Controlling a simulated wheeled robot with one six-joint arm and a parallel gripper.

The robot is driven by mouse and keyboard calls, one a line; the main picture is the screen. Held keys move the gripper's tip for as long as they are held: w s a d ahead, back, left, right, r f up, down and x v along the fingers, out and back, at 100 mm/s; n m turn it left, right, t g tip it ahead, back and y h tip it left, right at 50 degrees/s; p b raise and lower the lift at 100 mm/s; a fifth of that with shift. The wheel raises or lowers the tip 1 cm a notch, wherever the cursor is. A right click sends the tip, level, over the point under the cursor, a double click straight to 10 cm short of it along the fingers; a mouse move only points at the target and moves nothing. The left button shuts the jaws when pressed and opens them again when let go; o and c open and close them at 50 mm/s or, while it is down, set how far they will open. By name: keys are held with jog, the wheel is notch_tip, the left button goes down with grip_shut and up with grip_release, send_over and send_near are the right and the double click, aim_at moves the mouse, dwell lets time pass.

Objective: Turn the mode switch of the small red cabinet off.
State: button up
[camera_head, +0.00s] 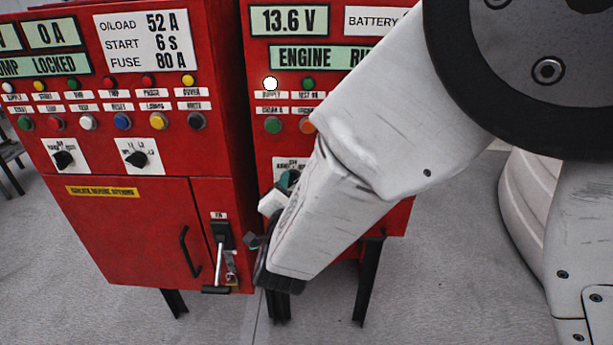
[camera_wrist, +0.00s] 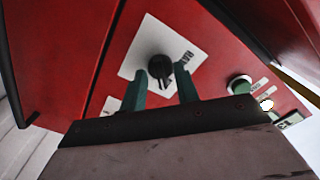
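The small red cabinet (camera_head: 262,150) stands to the right of the large one in the head view, partly hidden behind my arm. Its mode switch is a black rotary knob (camera_wrist: 160,68) on a white label plate (camera_wrist: 140,60) in the wrist view. In the head view the plate (camera_head: 288,163) shows in part, and the knob is hidden. My gripper (camera_wrist: 161,77) is open, its two green fingers apart. Their tips are at either side of the knob's lower part; I cannot tell whether they touch it. In the head view my gripper (camera_head: 288,181) is at the cabinet front.
The large red cabinet (camera_head: 130,220) stands close on the left, with two rotary switches, a door handle and a lever (camera_head: 220,255) sticking out. Above the mode switch are lamps and buttons; a green button (camera_wrist: 240,85) shows in the wrist view. Grey floor (camera_head: 450,270) is free at right.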

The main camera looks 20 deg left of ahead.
grip_shut()
jog(key=shift+n, duration=4.3)
grip_release()
